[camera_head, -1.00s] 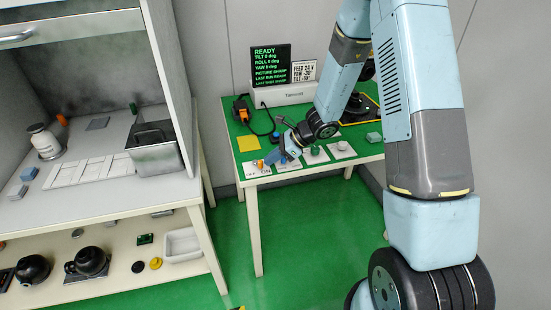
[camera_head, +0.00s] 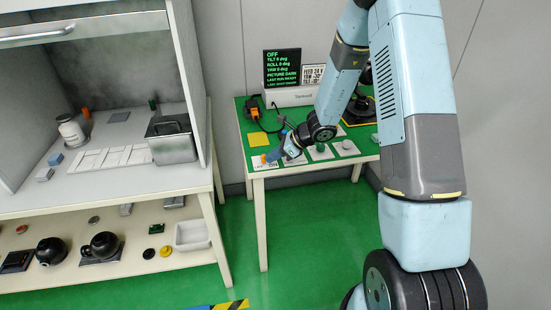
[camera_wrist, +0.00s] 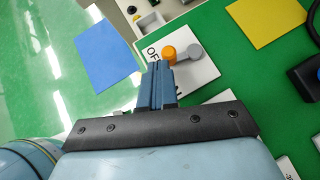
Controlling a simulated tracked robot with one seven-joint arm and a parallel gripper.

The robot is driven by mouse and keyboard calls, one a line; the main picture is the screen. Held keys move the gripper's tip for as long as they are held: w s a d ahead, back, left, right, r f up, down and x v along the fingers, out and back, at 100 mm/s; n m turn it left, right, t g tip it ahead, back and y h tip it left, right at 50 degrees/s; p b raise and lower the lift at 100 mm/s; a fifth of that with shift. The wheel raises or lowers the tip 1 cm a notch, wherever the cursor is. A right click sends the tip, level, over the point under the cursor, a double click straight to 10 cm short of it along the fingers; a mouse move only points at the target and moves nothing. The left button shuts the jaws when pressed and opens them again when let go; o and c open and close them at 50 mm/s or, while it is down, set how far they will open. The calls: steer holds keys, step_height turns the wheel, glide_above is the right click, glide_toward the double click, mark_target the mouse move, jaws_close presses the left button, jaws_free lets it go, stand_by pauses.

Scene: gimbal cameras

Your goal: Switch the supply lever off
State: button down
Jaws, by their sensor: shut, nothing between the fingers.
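The supply lever (camera_wrist: 181,54) has an orange knob and a grey round pivot, and it lies on a white plate (camera_wrist: 205,72) with "OFF" printed at its left edge. In the wrist view the knob points left of the pivot, towards the "OFF" lettering. My gripper (camera_wrist: 159,68) is shut and empty, with its blue fingertips right beside the knob; I cannot tell whether they touch. In the head view my gripper (camera_head: 272,156) is low over the front left corner of the green table, and the orange knob (camera_head: 264,158) shows just left of it. The screen (camera_head: 282,68) reads "OFF" and "PICTURE DARK".
More white plates with a green knob (camera_head: 320,147) and a grey knob (camera_head: 346,145) stand right of my gripper. A yellow sheet (camera_head: 259,139) and an orange-black handset (camera_head: 254,112) lie behind it. A separate workbench (camera_head: 110,190) stands at the left.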

steer(key=shift+s+a, duration=0.4)
steer(key=shift+a, duration=0.85)
steer(key=shift+a, duration=0.15)
stand_by(0.8)
steer(key=shift+w+d, duration=0.55)
steer(key=shift+w, duration=0.1)
steer(key=shift+r, duration=0.1)
steer(key=shift+w+d, duration=0.1)
steer(key=s+d+r, duration=0.6)
steer(key=s+d, duration=0.2)
steer(key=shift+r, duration=0.2)
stand_by(0.4)
